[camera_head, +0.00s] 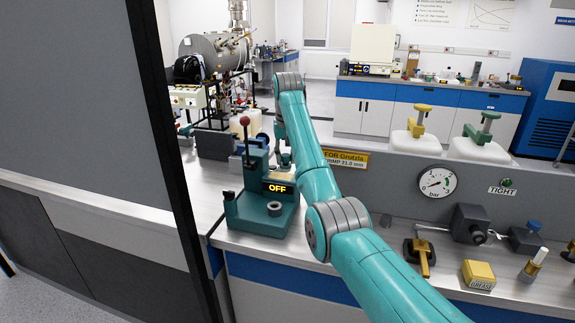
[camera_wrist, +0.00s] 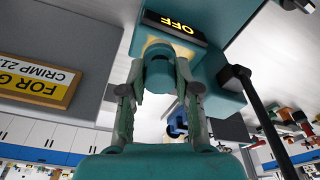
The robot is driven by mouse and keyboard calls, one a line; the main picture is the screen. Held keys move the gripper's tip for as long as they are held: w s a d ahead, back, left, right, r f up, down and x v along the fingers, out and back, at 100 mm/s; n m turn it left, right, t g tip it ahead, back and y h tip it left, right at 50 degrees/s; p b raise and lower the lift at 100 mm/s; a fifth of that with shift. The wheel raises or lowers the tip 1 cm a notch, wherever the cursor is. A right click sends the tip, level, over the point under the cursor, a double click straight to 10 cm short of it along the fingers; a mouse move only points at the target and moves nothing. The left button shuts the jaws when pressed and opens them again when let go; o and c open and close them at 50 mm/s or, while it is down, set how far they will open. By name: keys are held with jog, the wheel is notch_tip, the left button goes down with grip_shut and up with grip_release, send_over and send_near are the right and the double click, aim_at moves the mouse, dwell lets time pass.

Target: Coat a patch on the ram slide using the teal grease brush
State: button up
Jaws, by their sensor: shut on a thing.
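The teal press (camera_head: 262,214), with a red-knobbed lever and a lit OFF display (camera_head: 278,188), stands at the left of the bench. My gripper (camera_wrist: 160,68) is shut on a stubby teal piece (camera_wrist: 158,78), which I take for the teal grease brush. A pale yellowish part shows just beyond it, close by the press body (camera_wrist: 215,75); whether they touch I cannot tell. In the head view my gripper is mostly hidden behind my arm, beside the press. I cannot make out the ram slide or any grease patch clearly.
The press's lever (camera_wrist: 262,115) sticks out near my gripper. A yellow grease box (camera_head: 478,275), a yellow-handled tool (camera_head: 421,256) and a dark vice-like block (camera_head: 468,222) stand on the right of the bench. A crimp sign (camera_head: 346,158) stands behind my arm.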

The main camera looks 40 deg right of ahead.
jog(key=shift+r, duration=1.75)
